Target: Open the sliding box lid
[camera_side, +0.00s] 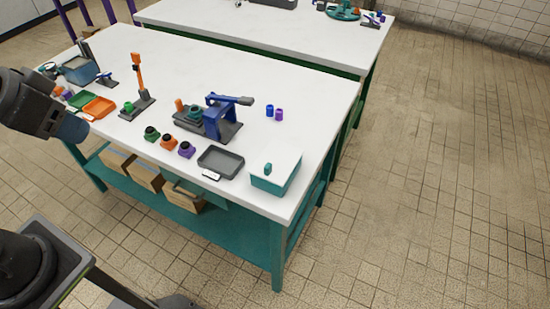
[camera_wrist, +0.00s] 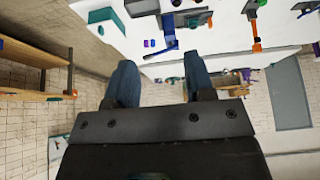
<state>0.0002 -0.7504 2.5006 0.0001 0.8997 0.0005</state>
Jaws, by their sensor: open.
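The teal box (camera_side: 272,186) stands at the near right corner of the white table. Its white lid (camera_side: 284,166) covers the top and looks closed. A small teal knob (camera_side: 268,167) stands on the lid near its left edge. The box (camera_wrist: 104,15) also shows at the upper left of the wrist view. My gripper (camera_wrist: 157,78) is open and empty, its two blue fingers spread apart. In the side view it hangs at the left edge, where a blue finger (camera_side: 73,128) shows, far from the box.
A grey tray (camera_side: 221,162) with a white label lies just left of the box. Behind it stands a blue lever device (camera_side: 222,118). Green, orange and purple knobs (camera_side: 168,142) line the front edge. An orange upright stand (camera_side: 137,75) is farther left. Table right of the lever device is mostly clear.

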